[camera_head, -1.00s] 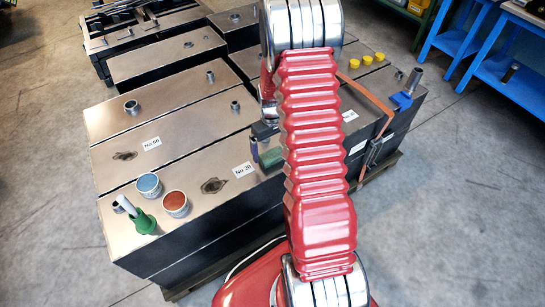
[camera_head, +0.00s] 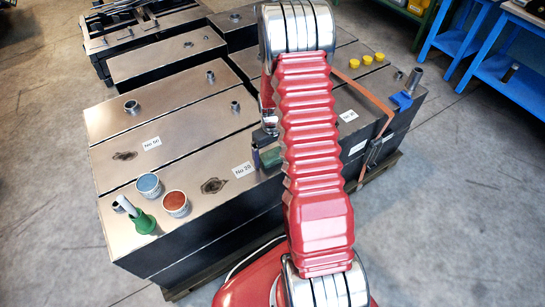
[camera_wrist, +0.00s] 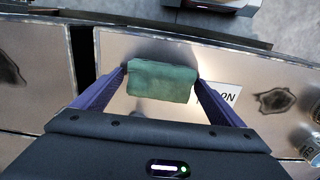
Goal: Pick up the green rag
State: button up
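The green rag (camera_wrist: 162,80) is a small, block-like folded piece in the wrist view, between the tips of my gripper's two purple fingers (camera_wrist: 162,77). One finger is at each end of it, with little or no visible gap. In the head view the rag (camera_head: 270,157) lies on the metal top of the front box, right of the "No 20" label. My gripper (camera_head: 262,148) is down at the rag there, partly hidden behind my red arm.
A blue-topped can (camera_head: 149,185), a red-topped can (camera_head: 175,203) and a green funnel-like tool (camera_head: 143,221) stand at the box's left end. Yellow caps (camera_head: 367,60) are at the back right. An orange strap (camera_head: 365,95) crosses the boxes on the right.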

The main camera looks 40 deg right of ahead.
aim_at(272, 153)
jog(key=c, duration=1)
jog(key=shift+o, duration=0.2)
notch_tip(272, 153, up, 10)
dwell(0.5)
